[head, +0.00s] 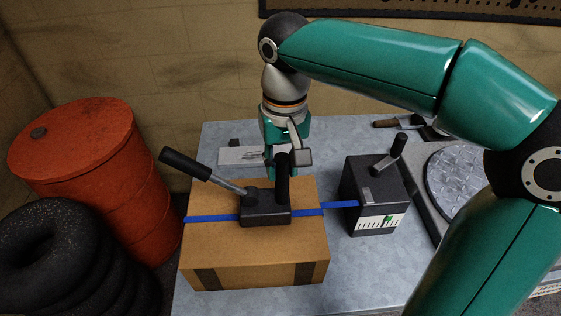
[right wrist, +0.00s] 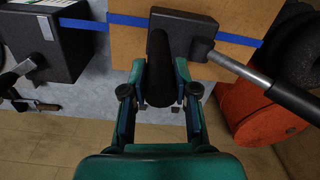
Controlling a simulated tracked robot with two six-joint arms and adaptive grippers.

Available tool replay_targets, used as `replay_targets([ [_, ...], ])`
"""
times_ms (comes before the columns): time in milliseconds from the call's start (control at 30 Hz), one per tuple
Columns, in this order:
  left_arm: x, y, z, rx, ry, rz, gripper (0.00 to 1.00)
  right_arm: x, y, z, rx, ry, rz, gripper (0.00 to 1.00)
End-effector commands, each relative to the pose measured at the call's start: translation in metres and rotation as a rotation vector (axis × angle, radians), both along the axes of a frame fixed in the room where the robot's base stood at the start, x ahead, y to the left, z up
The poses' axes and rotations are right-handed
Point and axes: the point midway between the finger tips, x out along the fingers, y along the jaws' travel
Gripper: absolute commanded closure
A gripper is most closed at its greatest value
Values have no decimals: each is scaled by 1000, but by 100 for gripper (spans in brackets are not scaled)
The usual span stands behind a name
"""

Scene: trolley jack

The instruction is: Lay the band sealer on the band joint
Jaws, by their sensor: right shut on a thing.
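The band sealer (head: 264,211) is a dark block with an upright black grip and a long lever slanting up to the left. It is over the blue band (head: 213,217) at the middle of the cardboard box's top (head: 262,258). My right gripper (head: 283,160) is shut on its upright grip from the far side. In the right wrist view the gripper's fingers (right wrist: 159,88) close around the black grip, with the sealer body (right wrist: 172,22) beyond. I cannot tell whether the sealer touches the band. The band joint is hidden, likely under the sealer. My left gripper is not in view.
A dark tensioner box (head: 365,202) with a lever and white scale stands right of the carton; the band runs to it. A round metal plate (head: 456,178) lies farther right. A red drum (head: 85,165) and stacked tyres (head: 60,262) stand left. The grey bench (head: 350,285) is bare in front.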

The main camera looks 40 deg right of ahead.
Motion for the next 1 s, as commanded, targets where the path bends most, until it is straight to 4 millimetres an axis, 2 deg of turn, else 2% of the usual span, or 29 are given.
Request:
replay_targets([
  [767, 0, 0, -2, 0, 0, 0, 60, 0, -1, -2, 3, -6, -3, 100],
  [800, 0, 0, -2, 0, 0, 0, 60, 0, -1, -2, 3, -7, -3, 68],
  [967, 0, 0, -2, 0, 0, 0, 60, 0, -1, -2, 1, -5, -3, 42],
  [1000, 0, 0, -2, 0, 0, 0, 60, 0, -1, -3, 2, -4, -2, 42],
])
